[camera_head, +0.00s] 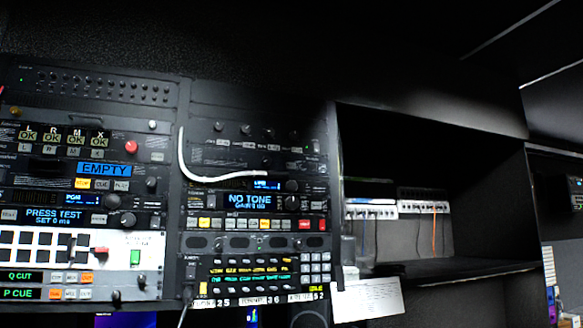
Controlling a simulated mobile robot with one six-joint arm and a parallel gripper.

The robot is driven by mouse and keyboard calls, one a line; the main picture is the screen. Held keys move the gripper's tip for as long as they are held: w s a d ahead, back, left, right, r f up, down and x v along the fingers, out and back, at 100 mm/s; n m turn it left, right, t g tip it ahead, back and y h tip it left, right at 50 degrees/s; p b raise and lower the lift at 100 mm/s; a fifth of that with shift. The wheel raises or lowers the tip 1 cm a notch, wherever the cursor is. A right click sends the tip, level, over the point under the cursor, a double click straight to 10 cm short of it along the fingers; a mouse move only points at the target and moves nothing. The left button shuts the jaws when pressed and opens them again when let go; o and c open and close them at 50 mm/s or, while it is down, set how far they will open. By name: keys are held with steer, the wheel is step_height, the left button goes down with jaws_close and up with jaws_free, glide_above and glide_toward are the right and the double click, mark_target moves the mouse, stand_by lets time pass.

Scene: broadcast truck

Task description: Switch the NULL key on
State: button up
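No key that I can read as NULL shows; the small key labels are too small to tell. A unit with a blue "NO TONE" display (249,201) sits in the right rack. Under it runs a row of small keys (254,225), with a yellow one (204,223) at the left and a red one (305,224) at the right. In the left rack, an "EMPTY" display (104,169) and a "PRESS TEST" display (55,216) have small keys beside or below them. My gripper is not in view.
A white cable (190,172) loops across the right rack's upper front. A white switcher panel (118,256) with a red-ended lever (99,251) is at lower left. White patch strips (424,207) sit in the open bay.

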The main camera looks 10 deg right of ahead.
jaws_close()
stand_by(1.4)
